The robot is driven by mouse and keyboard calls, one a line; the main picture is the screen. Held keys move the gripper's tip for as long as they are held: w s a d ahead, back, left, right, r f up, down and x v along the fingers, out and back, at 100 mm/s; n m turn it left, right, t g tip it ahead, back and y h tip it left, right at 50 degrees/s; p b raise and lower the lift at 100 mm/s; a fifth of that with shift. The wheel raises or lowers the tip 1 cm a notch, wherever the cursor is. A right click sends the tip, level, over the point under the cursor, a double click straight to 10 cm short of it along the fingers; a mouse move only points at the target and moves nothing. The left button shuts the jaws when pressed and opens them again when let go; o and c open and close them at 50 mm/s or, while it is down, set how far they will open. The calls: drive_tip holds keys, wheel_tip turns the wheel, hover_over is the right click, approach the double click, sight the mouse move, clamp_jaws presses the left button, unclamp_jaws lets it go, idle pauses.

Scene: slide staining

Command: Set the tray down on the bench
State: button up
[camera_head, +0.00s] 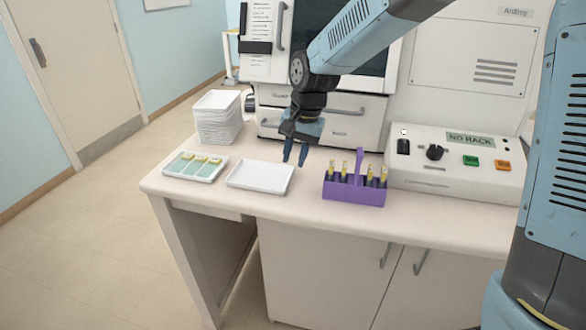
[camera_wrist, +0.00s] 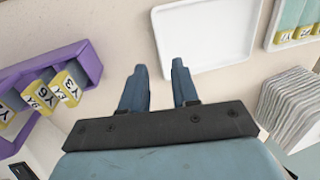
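An empty white tray (camera_head: 260,177) lies flat on the bench (camera_head: 420,217) near its front edge; it also shows at the top of the wrist view (camera_wrist: 205,35). A second white tray (camera_head: 172,176) holding several slides with yellow labels lies to its left. My gripper (camera_head: 294,160) points down beside the empty tray's right end, between it and the purple rack. In the wrist view its two fingers (camera_wrist: 159,68) are apart with nothing between them, and bench surface shows past the tips.
The purple rack (camera_head: 354,192) with several yellow-labelled slides stands right of my gripper. A stack of white trays (camera_head: 217,122) stands behind the slide tray. A white control box (camera_head: 455,180) with a "NO RACK" display and a large machine (camera_head: 350,125) fill the back.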

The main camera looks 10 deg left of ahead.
wheel_tip(320, 180, up, 6)
drive_tip(key=d, duration=0.1)
drive_tip(key=s+d+r+t+h, duration=0.1)
drive_tip(key=s+d+r+t, duration=0.2)
drive_tip(key=d, duration=0.6)
drive_tip(key=s+d+r, duration=0.3)
drive_tip(key=d+r, duration=0.1)
drive_tip(key=d, duration=0.6)
drive_tip(key=s+d+r+t+h, duration=0.1)
drive_tip(key=s+d+t, duration=0.1)
drive_tip(key=s+d, duration=1)
drive_tip(key=shift+d+n, duration=0.4)
drive_tip(key=shift+d, duration=0.75)
